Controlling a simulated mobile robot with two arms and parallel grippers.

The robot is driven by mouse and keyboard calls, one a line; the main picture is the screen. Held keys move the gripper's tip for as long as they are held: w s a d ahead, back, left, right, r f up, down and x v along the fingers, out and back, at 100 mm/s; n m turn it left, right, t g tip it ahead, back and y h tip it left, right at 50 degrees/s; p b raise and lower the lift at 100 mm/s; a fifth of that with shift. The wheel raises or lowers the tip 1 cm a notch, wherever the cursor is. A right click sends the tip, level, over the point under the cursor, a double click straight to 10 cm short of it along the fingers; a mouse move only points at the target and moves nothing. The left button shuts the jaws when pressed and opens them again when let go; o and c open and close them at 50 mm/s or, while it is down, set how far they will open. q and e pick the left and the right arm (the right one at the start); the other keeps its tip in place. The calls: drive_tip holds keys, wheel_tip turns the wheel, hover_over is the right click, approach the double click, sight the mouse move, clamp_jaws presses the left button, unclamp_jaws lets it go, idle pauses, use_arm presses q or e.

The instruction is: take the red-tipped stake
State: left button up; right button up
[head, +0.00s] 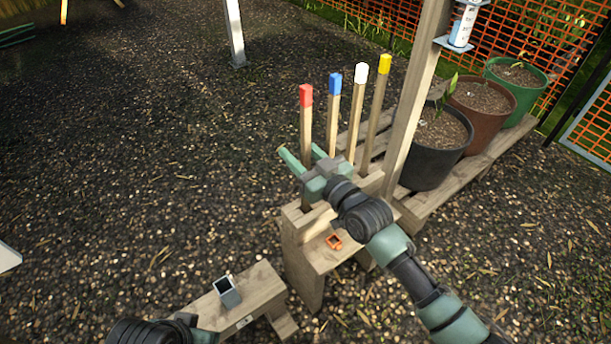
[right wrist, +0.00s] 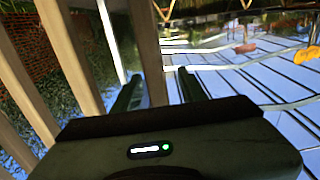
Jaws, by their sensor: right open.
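The red-tipped stake (head: 306,125) stands upright in a wooden stand (head: 297,222), leftmost in a row of stakes. My right gripper (head: 303,154) is open at about mid-height of this stake. The stake passes between its two fingers, apparently nearer the left one in the right wrist view, where a wooden stake (right wrist: 146,45) shows between the fingers (right wrist: 158,92). Its tip is out of the wrist view. Whether a finger touches it I cannot tell. Part of my left arm shows at the bottom left of the head view; its fingers do not show.
Blue-tipped (head: 334,110), white-tipped (head: 357,115) and yellow-tipped (head: 379,105) stakes stand close to the right. A wooden post (head: 420,90) and potted plants on a pallet (head: 455,187) lie beyond. A low wooden bench (head: 200,312) stands front left. Gravel left is clear.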

drive_tip(key=shift+c, duration=0.3)
clamp_jaws()
idle(1.2)
